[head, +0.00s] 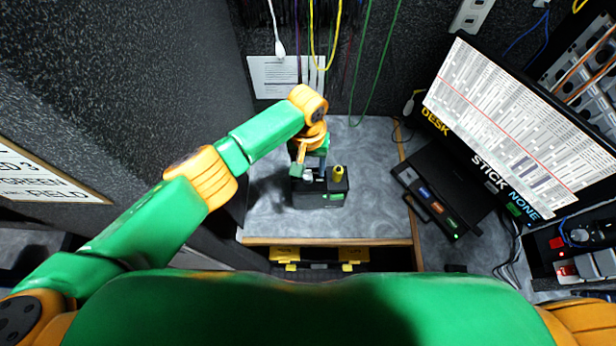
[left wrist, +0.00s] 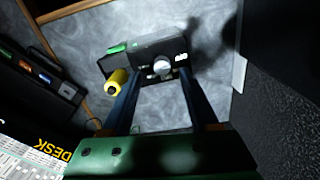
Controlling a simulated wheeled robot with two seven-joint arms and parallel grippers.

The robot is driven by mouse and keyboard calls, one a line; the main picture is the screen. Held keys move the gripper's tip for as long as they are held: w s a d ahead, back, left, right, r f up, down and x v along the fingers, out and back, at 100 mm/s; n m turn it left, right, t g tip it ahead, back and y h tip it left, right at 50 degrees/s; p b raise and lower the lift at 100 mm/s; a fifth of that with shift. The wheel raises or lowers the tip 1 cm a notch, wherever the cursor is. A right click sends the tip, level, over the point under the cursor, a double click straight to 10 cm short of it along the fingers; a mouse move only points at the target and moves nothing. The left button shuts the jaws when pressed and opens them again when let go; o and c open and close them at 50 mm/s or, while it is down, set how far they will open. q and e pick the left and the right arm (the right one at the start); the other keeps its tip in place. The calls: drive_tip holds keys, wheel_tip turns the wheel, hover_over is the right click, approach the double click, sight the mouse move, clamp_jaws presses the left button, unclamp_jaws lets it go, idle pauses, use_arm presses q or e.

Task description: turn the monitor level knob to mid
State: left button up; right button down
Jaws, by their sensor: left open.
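A small black box (head: 322,199) with a green label stands on the grey counter. In the left wrist view the box (left wrist: 146,50) shows a round silver-white knob (left wrist: 162,67) on its face, likely the monitor level knob. A yellow cylinder (head: 338,173) stands at the box's right; it is at the left in the left wrist view (left wrist: 117,80). My left gripper (head: 306,173) is over the left part of the box. In the left wrist view its open fingers (left wrist: 160,81) lie on either side of the silver knob; contact cannot be told. The knob's pointer is too small to read.
A dark wall stands close to the left of the counter (head: 378,200). Cables hang behind the box. A black button panel (head: 440,196) and a large screen (head: 510,120) are to the right. Yellow-and-black cases (head: 318,258) sit under the counter's wooden front edge.

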sight(309, 176)
use_arm(q)
wheel_tip(309, 176, down, 4)
drive_tip(key=shift+w+b, duration=0.1)
drive_tip(key=shift+b, duration=1.05)
drive_tip(key=shift+a+r, duration=0.25)
drive_tip(key=shift+d, duration=0.1)
clamp_jaws()
use_arm(e)
wheel_tip(309, 176, down, 4)
drive_tip(key=shift+r, duration=0.2)
